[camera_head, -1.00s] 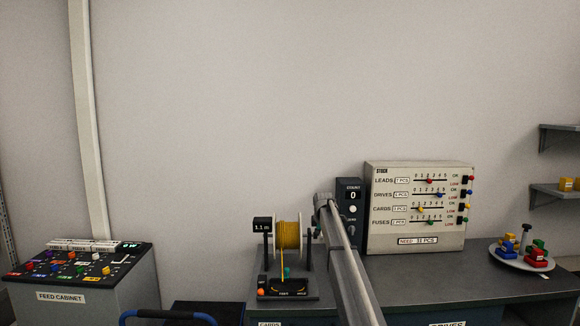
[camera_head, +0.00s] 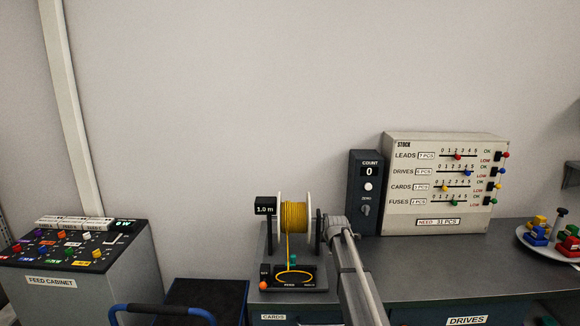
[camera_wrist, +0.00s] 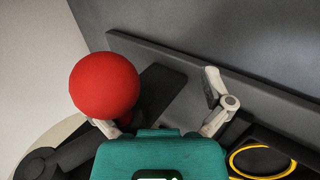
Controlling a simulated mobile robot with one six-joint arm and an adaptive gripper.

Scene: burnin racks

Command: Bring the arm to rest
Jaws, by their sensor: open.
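My arm (camera_head: 358,285) rises from the bottom edge in the head view, to the right of the cable spool. Its end is beside the spool stand, and the jaws are hidden there. In the wrist view my gripper (camera_wrist: 160,98) has its two fingers spread apart, with nothing seen held between them. A red ball (camera_wrist: 105,85) covers part of the left finger; I cannot tell whether they touch.
The yellow spool (camera_head: 294,229) stands on the bench, with a yellow loop (camera_head: 294,278) on its base. The count box (camera_head: 367,220) and stock panel (camera_head: 440,225) stand behind and right of my arm. The feed cabinet (camera_head: 85,285) is at left.

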